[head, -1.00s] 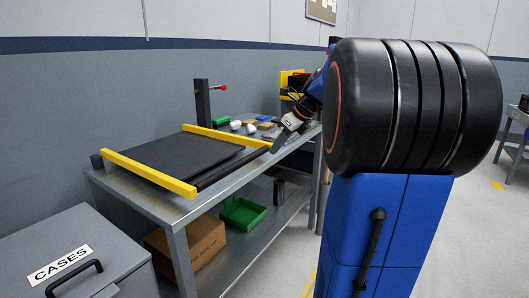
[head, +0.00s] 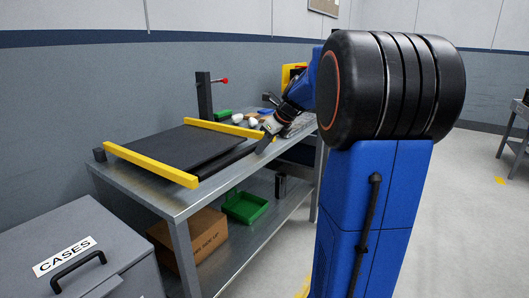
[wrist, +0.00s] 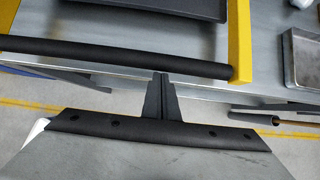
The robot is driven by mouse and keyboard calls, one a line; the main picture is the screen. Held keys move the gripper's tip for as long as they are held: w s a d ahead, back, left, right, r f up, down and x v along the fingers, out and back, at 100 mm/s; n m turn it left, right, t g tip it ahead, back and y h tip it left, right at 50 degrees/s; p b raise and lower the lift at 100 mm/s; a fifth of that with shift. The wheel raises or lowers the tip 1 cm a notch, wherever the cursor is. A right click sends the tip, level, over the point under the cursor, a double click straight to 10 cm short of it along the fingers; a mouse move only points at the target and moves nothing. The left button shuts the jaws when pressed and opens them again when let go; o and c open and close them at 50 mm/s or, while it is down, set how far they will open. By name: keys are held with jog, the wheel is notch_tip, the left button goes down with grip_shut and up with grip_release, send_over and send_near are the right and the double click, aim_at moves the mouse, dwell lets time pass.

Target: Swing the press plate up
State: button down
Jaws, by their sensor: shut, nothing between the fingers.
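The press plate (head: 165,150) is a dark flat panel lying low on the steel bench between two yellow side arms (head: 150,165). A black bar (wrist: 110,56) runs along its front between the arm ends. In the wrist view the plate edge (wrist: 150,10) shows at the top, with the right yellow arm (wrist: 240,40) at the bar's end. My gripper (head: 262,146) is shut and empty, near the right end of the bar. In the wrist view its fingertips (wrist: 161,75) are just on the near side of the bar; I cannot tell if they touch it.
A black post with a red knob (head: 205,95) stands behind the plate. A metal tray (wrist: 304,58) lies to the right in the wrist view. A green bin (head: 245,207) and a cardboard box (head: 195,236) sit on the lower shelf. A grey CASES cabinet (head: 85,235) stands front left.

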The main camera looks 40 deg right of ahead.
jog(key=shift+w+r, duration=0.3)
jog(key=shift+w, duration=0.05)
